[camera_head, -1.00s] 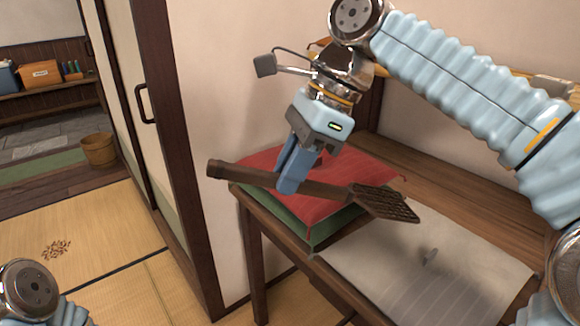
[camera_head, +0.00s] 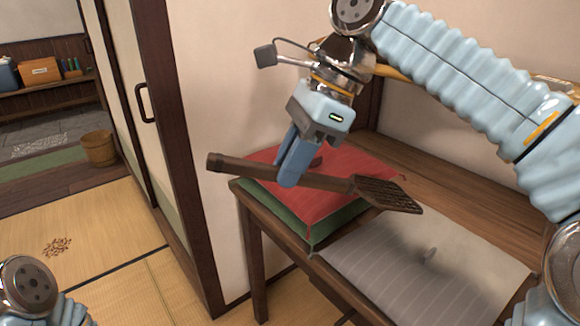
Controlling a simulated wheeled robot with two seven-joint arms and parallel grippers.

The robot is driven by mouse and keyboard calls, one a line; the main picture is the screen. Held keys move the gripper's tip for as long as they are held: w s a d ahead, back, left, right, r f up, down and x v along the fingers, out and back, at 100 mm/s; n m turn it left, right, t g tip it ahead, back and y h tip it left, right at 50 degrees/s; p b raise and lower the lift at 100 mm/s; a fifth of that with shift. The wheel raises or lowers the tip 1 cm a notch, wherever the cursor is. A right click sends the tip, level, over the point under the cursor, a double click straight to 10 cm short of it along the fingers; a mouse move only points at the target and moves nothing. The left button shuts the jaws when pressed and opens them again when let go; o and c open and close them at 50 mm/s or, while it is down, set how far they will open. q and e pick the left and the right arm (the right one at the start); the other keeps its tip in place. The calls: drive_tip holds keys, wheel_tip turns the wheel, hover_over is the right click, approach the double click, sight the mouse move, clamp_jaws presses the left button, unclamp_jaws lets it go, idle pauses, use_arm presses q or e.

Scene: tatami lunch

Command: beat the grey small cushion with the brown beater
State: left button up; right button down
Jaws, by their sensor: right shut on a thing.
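The brown beater (camera_head: 388,195) has a long handle and a flat latticed head. My right gripper (camera_head: 292,172) is shut on its handle and holds it roughly level in the head view. The head of the beater points right and shows in front of the edge between the cushion stack and the grey small cushion (camera_head: 395,275). That cushion is pale grey with faint stripes and lies flat on the wooden table, with a small grey tuft-like bump on it. The beater appears apart from it. My left gripper is out of view.
A red cushion (camera_head: 350,165) lies on a green cushion (camera_head: 290,222) at the left end of the wooden table (camera_head: 445,185). A dark wooden post (camera_head: 195,200) stands close to the left. A basket (camera_head: 100,148) stands on the floor further back.

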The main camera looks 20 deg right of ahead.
drive_tip(key=d+m, duration=0.1)
drive_tip(key=d, duration=0.3)
drive_tip(key=w+d+m+t, duration=0.1)
drive_tip(key=d, duration=0.3)
drive_tip(key=w+d+f+m, duration=0.1)
drive_tip(key=d, duration=0.3)
drive_tip(key=shift+m+t, duration=0.3)
drive_tip(key=shift+m, duration=0.1)
drive_tip(key=s+d+f+m+t+h, duration=0.15)
drive_tip(key=d+m, duration=0.25)
drive_tip(key=d, duration=0.8)
wheel_tip(320, 180, down, 9)
drive_tip(key=b, duration=0.6)
drive_tip(key=shift+r+p, duration=3)
drive_tip(key=shift+r, duration=1.8)
wheel_tip(320, 180, down, 11)
drive_tip(key=b, duration=0.8)
wheel_tip(320, 180, up, 11)
drive_tip(key=p, duration=0.8)
drive_tip(key=shift+s+d, duration=0.15)
drive_tip(key=shift+s, duration=0.3)
